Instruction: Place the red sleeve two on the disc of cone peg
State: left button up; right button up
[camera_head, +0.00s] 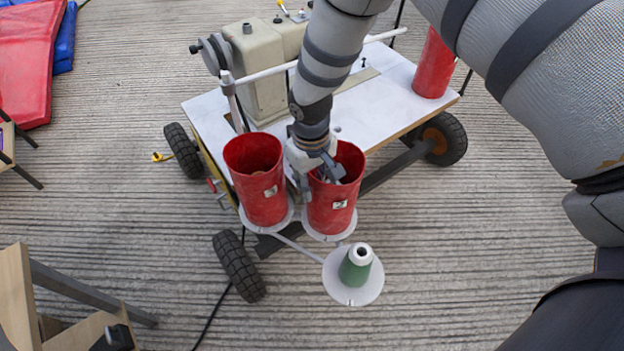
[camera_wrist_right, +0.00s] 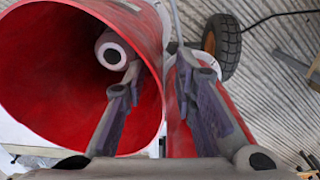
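Two open red sleeves stand on white discs at the cart's front: the left red sleeve (camera_head: 262,200) and the right red sleeve (camera_head: 328,216). Each has a small white label; I cannot read the marks surely. The bare green cone peg (camera_head: 356,266) stands upright on its white disc (camera_head: 352,295), in front. My right gripper (camera_head: 318,176) is open at the right sleeve's left rim, one finger inside and one outside. In the wrist view, the fingers (camera_wrist_right: 160,88) straddle the wall of the near red sleeve (camera_wrist_right: 45,75), with a peg tip inside. My left gripper is out of view.
A third red sleeve (camera_head: 434,66) stands on the white cart top (camera_head: 390,100) at the back right. A beige machine (camera_head: 262,72) stands on the cart. Stool parts (camera_head: 75,325) are at lower left. Floor around the bare peg is clear.

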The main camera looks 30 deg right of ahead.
notch_tip(320, 180, up, 12)
jog(key=r+p, duration=0.1)
jog(key=p, duration=0.1)
jog(key=s+a+f+g+y, duration=0.1)
jog(key=s+f, duration=0.7)
jog(key=s, duration=0.3)
jog(key=s+a+f+g, duration=0.1)
jog(key=s+f+g, duration=0.1)
jog(key=s+f, duration=0.8)
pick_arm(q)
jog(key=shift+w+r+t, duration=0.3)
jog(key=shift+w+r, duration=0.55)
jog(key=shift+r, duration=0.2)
pick_arm(e)
jog(key=s+d+r, duration=0.1)
jog(key=s, duration=1)
jog(key=s+d+r+m+g, duration=0.1)
jog(key=s+r, duration=0.1)
jog(key=s, duration=0.9)
jog(key=shift+s+d+g+h, duration=0.3)
jog(key=shift+d+h, duration=0.1)
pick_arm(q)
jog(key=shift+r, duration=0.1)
